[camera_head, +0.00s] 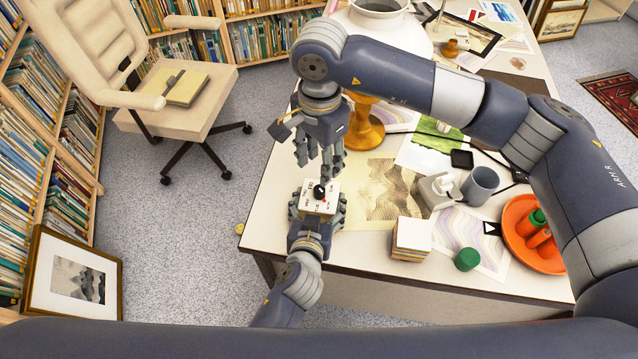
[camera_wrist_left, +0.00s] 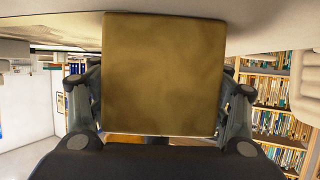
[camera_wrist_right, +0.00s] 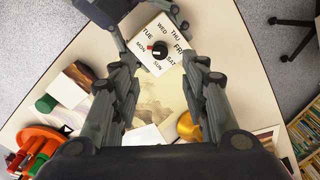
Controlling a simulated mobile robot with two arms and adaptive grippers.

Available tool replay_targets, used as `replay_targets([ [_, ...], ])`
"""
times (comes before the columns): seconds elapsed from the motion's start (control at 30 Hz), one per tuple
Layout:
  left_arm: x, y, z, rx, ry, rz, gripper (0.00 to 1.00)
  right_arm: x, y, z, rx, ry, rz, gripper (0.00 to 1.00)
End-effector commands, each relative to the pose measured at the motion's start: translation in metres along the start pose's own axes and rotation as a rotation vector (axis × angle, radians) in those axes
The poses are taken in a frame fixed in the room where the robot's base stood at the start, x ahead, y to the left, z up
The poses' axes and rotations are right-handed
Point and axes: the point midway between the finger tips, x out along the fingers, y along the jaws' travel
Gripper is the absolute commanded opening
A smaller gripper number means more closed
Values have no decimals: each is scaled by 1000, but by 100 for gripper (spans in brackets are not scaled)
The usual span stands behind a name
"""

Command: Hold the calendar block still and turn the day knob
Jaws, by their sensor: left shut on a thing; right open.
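The calendar block (camera_head: 314,203) is white on top with a black day knob (camera_head: 319,191) at its middle. In the right wrist view the block (camera_wrist_right: 150,31) shows day names around the knob (camera_wrist_right: 159,49), which has a red mark pointing toward the left. My left gripper (camera_head: 318,208) is shut on the block at the table's front left edge. In the left wrist view a plain brown side of the block (camera_wrist_left: 165,75) sits between the fingers. My right gripper (camera_head: 320,160) is open above the knob, fingers pointing down, apart from it; it also shows in the right wrist view (camera_wrist_right: 160,85).
On the table (camera_head: 365,250), a paper stack (camera_head: 411,238), a green cylinder (camera_head: 467,259), a grey mug (camera_head: 480,185) and an orange tray (camera_head: 522,245) stand to the right. A yellow-orange stand (camera_head: 364,130) is close behind my right gripper. Prints lie flat between.

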Motion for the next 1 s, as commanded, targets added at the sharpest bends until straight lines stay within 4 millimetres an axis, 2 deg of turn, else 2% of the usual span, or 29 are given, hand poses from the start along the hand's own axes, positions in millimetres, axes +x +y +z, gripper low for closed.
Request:
replay_targets([
  [0.03,0,0,2,-1,-4,-1,35,12,1,0,1,-3,5,41],
  [0.2,0,0,2,0,-4,-1,35,47,1,0,4,-3,3,41],
  [0.4,0,0,2,0,-4,-1,35,77,1,0,4,-2,2,41],
  [0.6,0,0,2,0,-5,-1,35,90,0,0,2,-1,0,41],
  [0.87,0,0,2,0,-5,-1,35,90,0,0,2,0,-1,41],
  [1.0,0,0,3,0,-5,-1,35,90,0,0,3,0,-1,12],
])
